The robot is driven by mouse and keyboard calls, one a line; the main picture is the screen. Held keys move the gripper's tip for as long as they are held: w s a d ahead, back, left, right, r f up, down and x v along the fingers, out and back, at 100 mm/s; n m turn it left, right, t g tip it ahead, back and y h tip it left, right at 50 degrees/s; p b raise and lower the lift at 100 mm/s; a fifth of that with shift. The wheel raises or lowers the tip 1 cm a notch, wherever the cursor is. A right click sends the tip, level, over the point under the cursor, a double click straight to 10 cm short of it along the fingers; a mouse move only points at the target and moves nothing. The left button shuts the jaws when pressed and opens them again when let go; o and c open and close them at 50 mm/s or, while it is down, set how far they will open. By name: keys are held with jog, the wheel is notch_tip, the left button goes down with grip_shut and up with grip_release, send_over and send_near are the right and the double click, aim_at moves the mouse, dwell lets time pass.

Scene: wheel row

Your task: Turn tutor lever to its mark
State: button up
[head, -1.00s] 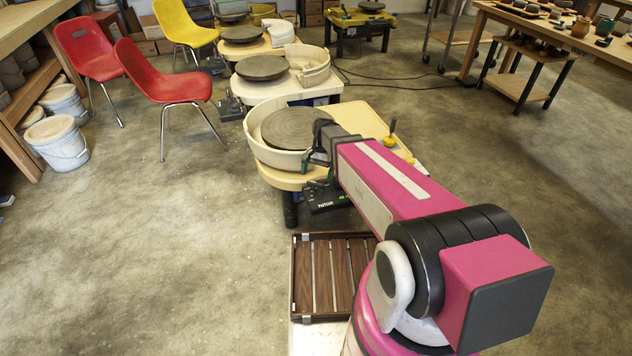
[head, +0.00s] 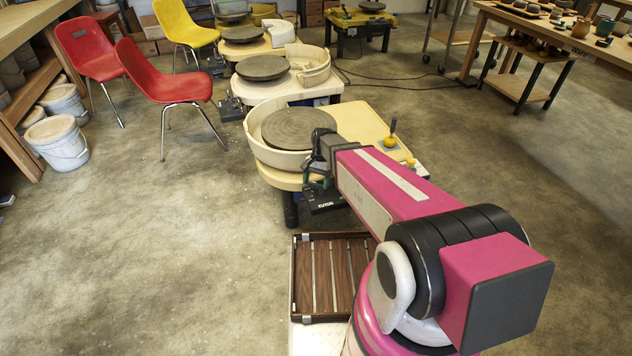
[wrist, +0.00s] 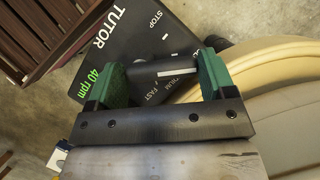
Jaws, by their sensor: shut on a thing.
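The tutor control box (wrist: 130,50) is dark, with TUTOR, STOP and FAST lettering and a green 40 rpm readout. In the head view the box (head: 322,200) sits low at the near side of the nearest wheel. My gripper (wrist: 161,82) has green fingers on either side of the dark lever (wrist: 155,82) and is shut on it. A white line shows by the right finger, close to partly hidden lettering; I cannot tell whether it is on the lever or the panel. In the head view my gripper (head: 318,172) is over the box, and the lever is hidden.
The nearest potter's wheel (head: 300,127) with its cream basin stands just beyond my gripper. A slatted wooden tray (head: 334,275) lies close in front of my base. Red chairs (head: 165,85) stand to the left. Open concrete floor lies on both sides.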

jog(key=n, duration=0.2)
jog(key=n+h, duration=0.1)
jog(key=n, duration=0.1)
jog(key=shift+s+a+g+h, duration=0.2)
jog(key=shift+s+g+h, duration=0.1)
jog(key=shift+s, duration=0.1)
jog(key=shift+s+n+h, duration=0.15)
jog(key=shift+n+h, duration=0.2)
jog(key=shift+n, duration=0.65)
jog(key=shift+s+n+h, duration=0.15)
jog(key=shift+n+h, duration=0.2)
jog(key=shift+n, duration=0.65)
jog(key=o, duration=0.9)
jog(key=v, duration=1)
jog(key=shift+a+r, duration=0.1)
jog(key=shift+r, duration=0.3)
